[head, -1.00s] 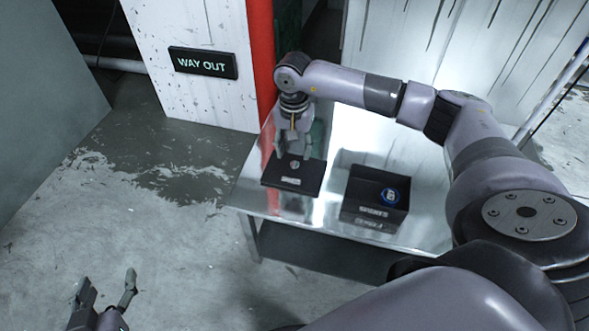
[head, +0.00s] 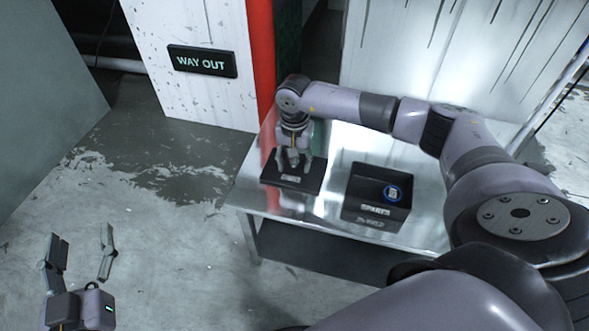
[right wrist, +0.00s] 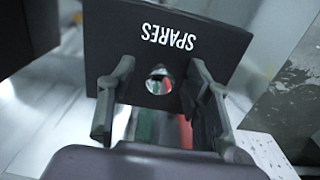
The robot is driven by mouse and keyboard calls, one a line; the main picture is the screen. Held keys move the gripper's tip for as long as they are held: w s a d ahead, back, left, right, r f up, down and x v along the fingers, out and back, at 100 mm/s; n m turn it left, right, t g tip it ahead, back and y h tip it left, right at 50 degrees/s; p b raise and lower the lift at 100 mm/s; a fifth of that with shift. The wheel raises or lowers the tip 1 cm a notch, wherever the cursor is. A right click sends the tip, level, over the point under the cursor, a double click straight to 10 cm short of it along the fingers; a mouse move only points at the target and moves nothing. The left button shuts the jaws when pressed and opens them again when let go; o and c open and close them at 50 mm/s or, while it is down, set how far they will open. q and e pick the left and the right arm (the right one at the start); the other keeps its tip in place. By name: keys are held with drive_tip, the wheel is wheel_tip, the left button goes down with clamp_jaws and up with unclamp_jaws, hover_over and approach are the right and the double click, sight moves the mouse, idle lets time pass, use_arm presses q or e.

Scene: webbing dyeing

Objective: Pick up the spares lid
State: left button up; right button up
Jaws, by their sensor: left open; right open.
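The spares lid (head: 312,182) is a flat black plate with a small label, lying on the metal table at the left. In the right wrist view the lid (right wrist: 225,45) shows white "SPARES" lettering, upside down, and a shiny round knob (right wrist: 159,80). My right gripper (head: 293,168) is open over the lid. Its fingers (right wrist: 158,100) stand on either side of the knob, with gaps between; I cannot tell whether the tips touch the plate. My left gripper (head: 80,246) is open and empty over the floor at lower left.
The metal table (head: 330,215) is otherwise clear nearby. A red post (head: 262,60) and a "WAY OUT" wall sign (head: 202,62) are behind.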

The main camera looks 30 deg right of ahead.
drive_tip(key=shift+c, duration=0.6)
clamp_jaws()
drive_tip(key=shift+r, duration=0.2)
